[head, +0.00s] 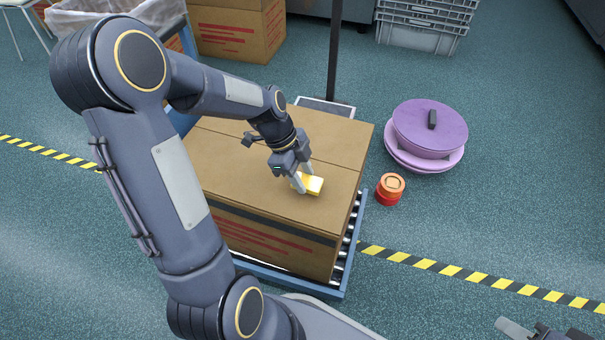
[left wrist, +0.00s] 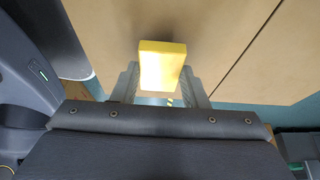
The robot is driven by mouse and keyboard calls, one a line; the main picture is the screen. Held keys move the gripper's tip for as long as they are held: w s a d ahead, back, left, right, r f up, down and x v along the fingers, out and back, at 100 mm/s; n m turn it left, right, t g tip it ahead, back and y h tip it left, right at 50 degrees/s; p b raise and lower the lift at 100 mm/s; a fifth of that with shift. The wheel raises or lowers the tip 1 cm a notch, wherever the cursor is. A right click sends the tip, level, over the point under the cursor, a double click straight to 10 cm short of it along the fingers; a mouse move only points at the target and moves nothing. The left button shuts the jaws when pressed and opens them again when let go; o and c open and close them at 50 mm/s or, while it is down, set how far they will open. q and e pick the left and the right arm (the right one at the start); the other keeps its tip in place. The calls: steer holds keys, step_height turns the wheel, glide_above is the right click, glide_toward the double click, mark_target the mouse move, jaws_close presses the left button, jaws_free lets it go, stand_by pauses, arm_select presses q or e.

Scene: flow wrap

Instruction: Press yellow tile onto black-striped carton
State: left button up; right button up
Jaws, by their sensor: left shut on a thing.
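The black-striped carton (head: 215,155) is a large closed brown box with a black band and red print on its front side. My left gripper (head: 300,184) is over the right part of its top, pointing down. It is shut on the yellow tile (head: 314,185), which also shows between the two fingers in the left wrist view (left wrist: 162,66). The tile is at or just above the carton's top near the front right; I cannot tell if they touch. Part of my right gripper (head: 520,328) shows at the bottom right edge; its jaw opening is unclear.
The carton stands on a blue-framed roller stand (head: 338,290). To its right are an orange-red round object (head: 390,189) and a purple lidded round container (head: 430,130) on the floor. Grey crates (head: 425,28) and another carton (head: 235,30) stand behind. A dark pole rises behind the carton.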

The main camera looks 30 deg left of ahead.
arm_select(q)
steer(key=shift+f+b, duration=0.6)
steer(key=shift+f, duration=0.1)
stand_by(0.6)
steer(key=o, duration=1)
steer(key=shift+o, duration=0.2)
steer(key=shift+r, duration=0.1)
steer(key=p+v, duration=0.3)
steer(key=v, duration=0.3)
steer(key=shift+r, duration=0.2)
steer(key=shift+a+r, duration=0.35)
steer(key=shift+r, duration=0.2)
step_height(320, 180, up, 6)
steer(key=p, duration=0.5)
steer(key=shift+s, duration=0.1)
